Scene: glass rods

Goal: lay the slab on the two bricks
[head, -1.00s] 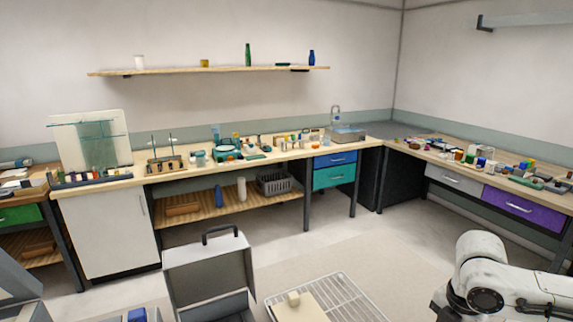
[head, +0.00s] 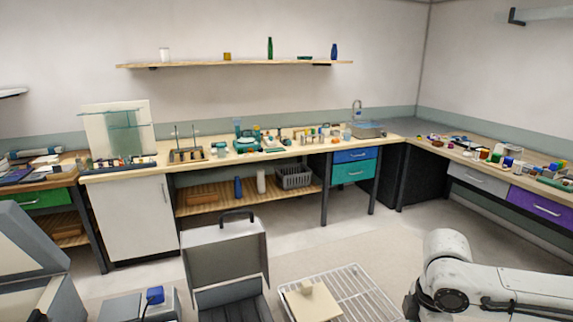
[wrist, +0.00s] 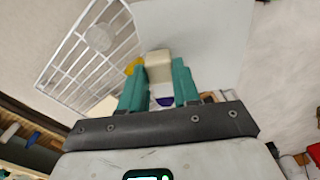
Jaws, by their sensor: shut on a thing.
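In the wrist view my gripper (wrist: 158,88) has its two teal fingers closed on a cream block (wrist: 158,62). A wide, pale flat plate (wrist: 200,35) fills the area behind the block; I cannot tell for sure whether it is joined to it. In the head view a cream slab (head: 318,303) with a raised knob lies over a white wire rack (head: 362,290) at the bottom edge. My gripper is outside the head view; only my arm shows at the lower right. A brick-like brown block (head: 200,198) lies on the bench's lower shelf. I cannot pick out two bricks for certain.
An open grey case (head: 225,262) stands left of the rack. A bench (head: 290,148) crowded with glassware and small items runs along the back wall. A cluttered counter (head: 460,160) is on the right. Pale floor is free between case and benches.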

